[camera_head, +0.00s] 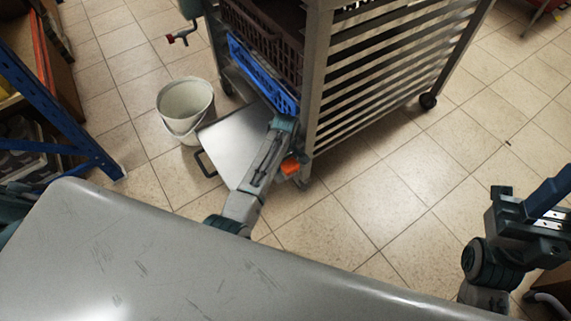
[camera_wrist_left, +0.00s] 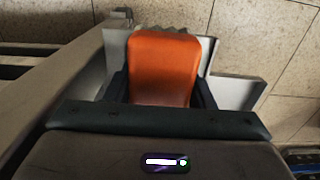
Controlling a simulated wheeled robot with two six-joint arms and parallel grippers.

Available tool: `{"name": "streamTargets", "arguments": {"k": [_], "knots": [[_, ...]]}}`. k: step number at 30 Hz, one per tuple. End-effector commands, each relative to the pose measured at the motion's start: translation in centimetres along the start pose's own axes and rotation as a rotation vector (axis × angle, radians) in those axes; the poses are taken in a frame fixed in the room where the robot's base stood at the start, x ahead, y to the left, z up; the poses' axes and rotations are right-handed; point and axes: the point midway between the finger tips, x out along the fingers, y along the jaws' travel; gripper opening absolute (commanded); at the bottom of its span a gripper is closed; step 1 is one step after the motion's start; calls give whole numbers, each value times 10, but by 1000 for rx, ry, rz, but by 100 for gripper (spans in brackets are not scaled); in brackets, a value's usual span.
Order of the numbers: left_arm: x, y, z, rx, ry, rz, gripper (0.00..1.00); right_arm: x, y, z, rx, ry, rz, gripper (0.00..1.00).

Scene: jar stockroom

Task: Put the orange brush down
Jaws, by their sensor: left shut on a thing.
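The orange brush (camera_wrist_left: 165,62) is between the jaws of my left gripper (camera_wrist_left: 160,92) in the left wrist view. The gripper is shut on it. In the head view a small orange part of the brush (camera_head: 291,166) shows beside my left arm, near the front corner post of the rack trolley; the rest is hidden. My right gripper (camera_head: 525,212) is at the right edge of the head view, beside a blue bar-like piece (camera_head: 550,192). I cannot tell whether its jaws are open or whether it holds that piece.
A metal rack trolley (camera_head: 316,85) on wheels holds a brown crate (camera_head: 265,42) and a blue crate (camera_head: 258,75). A flat metal panel with a dark handle (camera_head: 230,138) is low beside it. A white bucket (camera_head: 186,108) stands left. A blue-framed shelf (camera_head: 62,88) is farther left. Tiled floor is clear at right.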

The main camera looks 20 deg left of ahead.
Motion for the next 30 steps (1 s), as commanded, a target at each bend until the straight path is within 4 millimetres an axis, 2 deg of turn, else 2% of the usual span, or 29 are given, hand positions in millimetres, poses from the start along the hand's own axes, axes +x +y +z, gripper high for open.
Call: {"name": "streamTargets", "arguments": {"k": [11,12,15,25,30], "knots": [[5,0,0,0,0,1,24,0,0,0,0,3,2,36],[5,0,0,0,0,1,55,0,0,0,0,3,2,36],[5,0,0,0,0,1,71,0,0,0,0,3,2,36],[2,0,0,0,1,2,71,0,0,0,0,2,2,36],[-24,1,0,0,2,3,71,12,1,-1,0,1,0,36]]}}
